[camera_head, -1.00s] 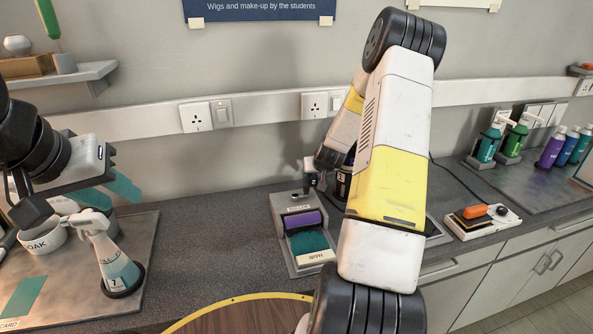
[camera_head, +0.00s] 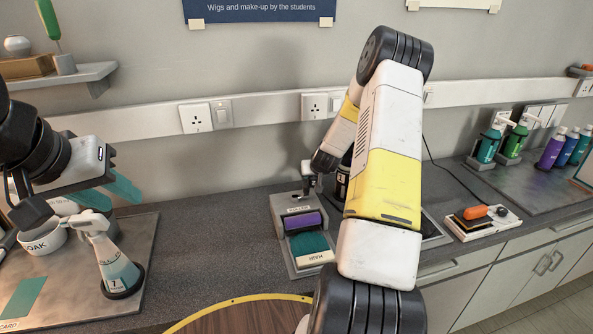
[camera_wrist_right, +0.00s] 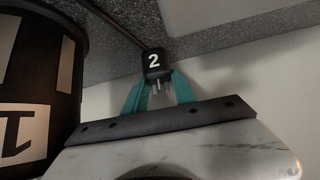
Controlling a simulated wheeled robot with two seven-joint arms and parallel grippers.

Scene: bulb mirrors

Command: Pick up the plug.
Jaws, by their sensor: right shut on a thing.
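The plug (camera_wrist_right: 153,63) is small and black with a white "2" on it. In the right wrist view it sits between the teal fingertips of my right gripper (camera_wrist_right: 160,82), which is shut on it. Its metal pins show between the fingers, and a dark cord runs off to the upper left. In the head view my right arm covers most of this area, and I cannot make out the plug there. My left gripper (camera_head: 105,192) is open and empty above the left board, near a spray bottle (camera_head: 115,263).
A grey stand with purple and teal parts (camera_head: 301,208) stands beside the right wrist. A black container (camera_wrist_right: 40,85) is close left of the right gripper. Wall sockets (camera_head: 196,118) line the back. Counter between the left board and stand is clear.

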